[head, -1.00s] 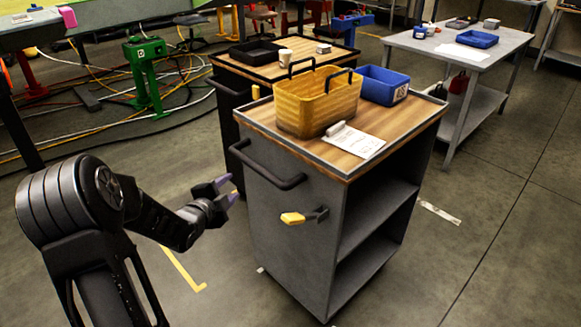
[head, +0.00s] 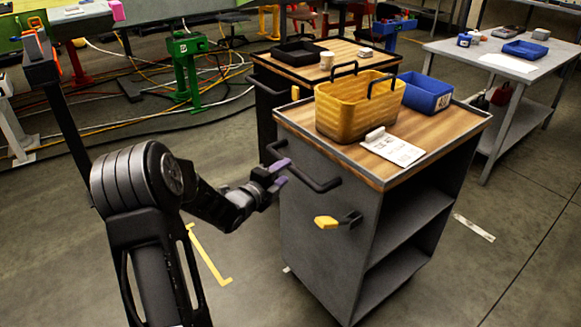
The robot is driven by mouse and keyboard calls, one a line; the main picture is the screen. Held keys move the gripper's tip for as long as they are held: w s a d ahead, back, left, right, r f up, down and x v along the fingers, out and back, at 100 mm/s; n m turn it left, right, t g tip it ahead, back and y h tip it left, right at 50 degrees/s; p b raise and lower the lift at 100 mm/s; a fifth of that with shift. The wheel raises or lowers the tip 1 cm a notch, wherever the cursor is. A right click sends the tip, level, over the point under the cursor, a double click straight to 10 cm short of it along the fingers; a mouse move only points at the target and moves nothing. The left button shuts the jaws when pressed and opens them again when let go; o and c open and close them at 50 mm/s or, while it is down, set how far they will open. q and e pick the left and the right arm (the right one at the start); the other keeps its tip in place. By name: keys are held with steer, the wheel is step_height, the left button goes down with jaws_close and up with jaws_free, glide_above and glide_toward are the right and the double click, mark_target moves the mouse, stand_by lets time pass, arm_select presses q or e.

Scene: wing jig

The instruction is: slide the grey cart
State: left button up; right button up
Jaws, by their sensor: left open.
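The grey cart (head: 318,225) stands in the middle of the head view, with a wooden top and open shelves on its right side. A dark bar handle (head: 325,184) sticks out from its near face, and a yellow-tipped lever (head: 327,222) sits below it. My left gripper (head: 279,172) is open, its purple-tipped fingers at the left end of the handle. I cannot tell whether the fingers touch the bar or are around it. My right gripper is not in view.
On the cart are a yellow basket (head: 345,112), a blue bin (head: 427,94) and a paper sheet (head: 394,149). A second dark cart (head: 264,117) stands close behind. A grey table (head: 465,52) is at right.

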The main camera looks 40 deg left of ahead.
mark_target(288, 169)
arm_select(q)
steer(key=w, duration=0.3)
steer(key=w+f, duration=0.1)
steer(key=shift+w+a, duration=0.25)
steer(key=shift+w, duration=0.15)
jaws_close()
stand_by(1.0)
